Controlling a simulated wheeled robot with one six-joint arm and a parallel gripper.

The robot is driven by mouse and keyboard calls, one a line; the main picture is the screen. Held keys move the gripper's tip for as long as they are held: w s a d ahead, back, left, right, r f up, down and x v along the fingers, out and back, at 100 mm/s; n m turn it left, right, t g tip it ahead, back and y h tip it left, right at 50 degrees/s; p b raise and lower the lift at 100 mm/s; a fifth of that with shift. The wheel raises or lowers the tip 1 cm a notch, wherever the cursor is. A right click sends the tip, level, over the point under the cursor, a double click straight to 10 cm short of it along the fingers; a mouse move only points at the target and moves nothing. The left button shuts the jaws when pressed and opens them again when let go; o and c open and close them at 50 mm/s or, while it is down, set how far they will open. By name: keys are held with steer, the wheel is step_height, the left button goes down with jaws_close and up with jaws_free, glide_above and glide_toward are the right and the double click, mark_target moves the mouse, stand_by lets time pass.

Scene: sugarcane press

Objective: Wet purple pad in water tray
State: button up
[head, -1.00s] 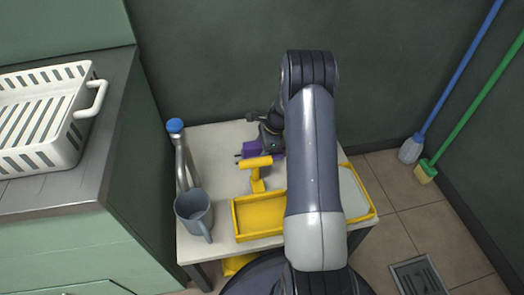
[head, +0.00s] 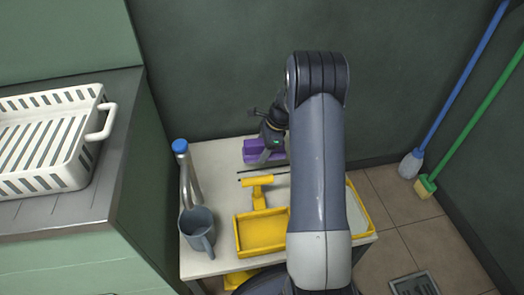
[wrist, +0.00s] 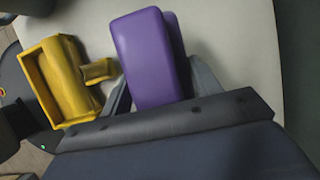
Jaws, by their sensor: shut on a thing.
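The purple pad (head: 251,150) is a block held at the back of the white table. In the wrist view the purple pad (wrist: 147,60) fills the space between the fingers of my gripper (wrist: 163,88), which is shut on it. In the head view my gripper (head: 272,152) is partly hidden behind my arm. The pad appears raised above the table. A yellow-rimmed tray with a pale grey inside (head: 357,208) is at the table's right, partly hidden by my arm. It may be the water tray; I cannot tell whether it holds water.
A yellow T-shaped piece (head: 258,186) stands behind an empty yellow tray (head: 262,232). A grey mug (head: 197,230) and a blue-capped bottle (head: 186,172) stand at the table's left. Thin dark rods (head: 252,173) lie near the T-piece. A white rack (head: 45,140) sits on the left counter.

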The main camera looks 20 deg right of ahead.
steer(key=o, duration=0.4)
steer(key=shift+c, duration=1.2)
